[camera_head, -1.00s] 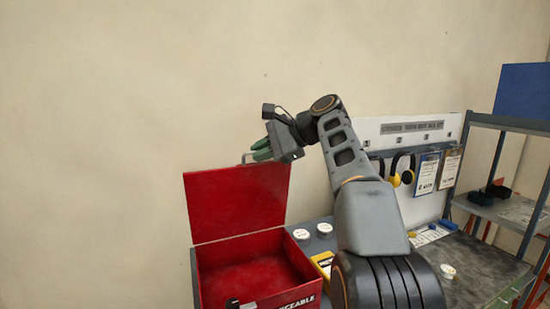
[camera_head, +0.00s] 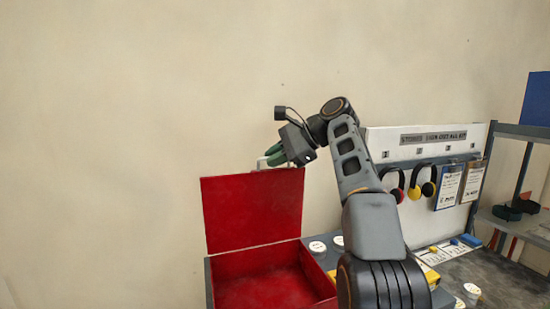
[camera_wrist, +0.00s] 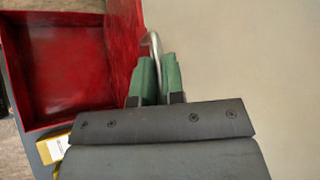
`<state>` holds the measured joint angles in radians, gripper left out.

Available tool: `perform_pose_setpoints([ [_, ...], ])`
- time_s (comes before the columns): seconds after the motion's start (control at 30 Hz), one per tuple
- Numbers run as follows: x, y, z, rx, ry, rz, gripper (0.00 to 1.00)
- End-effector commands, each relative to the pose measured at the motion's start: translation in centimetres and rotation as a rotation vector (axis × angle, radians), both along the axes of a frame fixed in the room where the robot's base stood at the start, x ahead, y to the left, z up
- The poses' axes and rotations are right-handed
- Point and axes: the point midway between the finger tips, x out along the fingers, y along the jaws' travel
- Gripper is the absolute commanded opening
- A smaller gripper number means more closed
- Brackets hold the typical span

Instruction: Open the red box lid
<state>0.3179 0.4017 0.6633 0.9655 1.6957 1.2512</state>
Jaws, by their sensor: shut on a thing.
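The red box (camera_head: 265,291) stands at the lower middle of the head view, with its inside showing and looking empty. Its red lid (camera_head: 252,211) stands upright along the back edge. My gripper (camera_head: 272,157) is at the lid's top edge, its green fingers shut on the metal handle (camera_wrist: 154,48). In the wrist view, the handle's curved bar comes out between the fingers (camera_wrist: 155,78). The open box (camera_wrist: 62,65) shows at the left there, with the lid (camera_wrist: 124,35) edge-on beside the handle.
White round containers (camera_head: 318,247) and a yellow item (camera_head: 428,275) sit right of the box. Headphones (camera_head: 422,190) and clipboards (camera_head: 448,187) hang on a white panel (camera_head: 400,143). A grey shelf (camera_head: 515,225) stands at the far right. The wall behind the lid is bare.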

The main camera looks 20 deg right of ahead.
Motion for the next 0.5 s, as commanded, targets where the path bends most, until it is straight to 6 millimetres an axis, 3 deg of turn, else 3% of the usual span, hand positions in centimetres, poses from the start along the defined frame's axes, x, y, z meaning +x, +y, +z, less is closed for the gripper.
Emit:
perform_pose_setpoints([
  [0.03,0.24,-0.13,-0.87,-0.004,0.019,0.006,0.00],
  [0.07,0.24,-0.13,-0.87,-0.005,0.019,0.005,0.11],
  [0.3,0.24,-0.16,-0.88,-0.004,0.020,0.004,0.34],
  [0.5,0.24,-0.15,-0.89,-0.004,0.021,0.003,0.35],
])
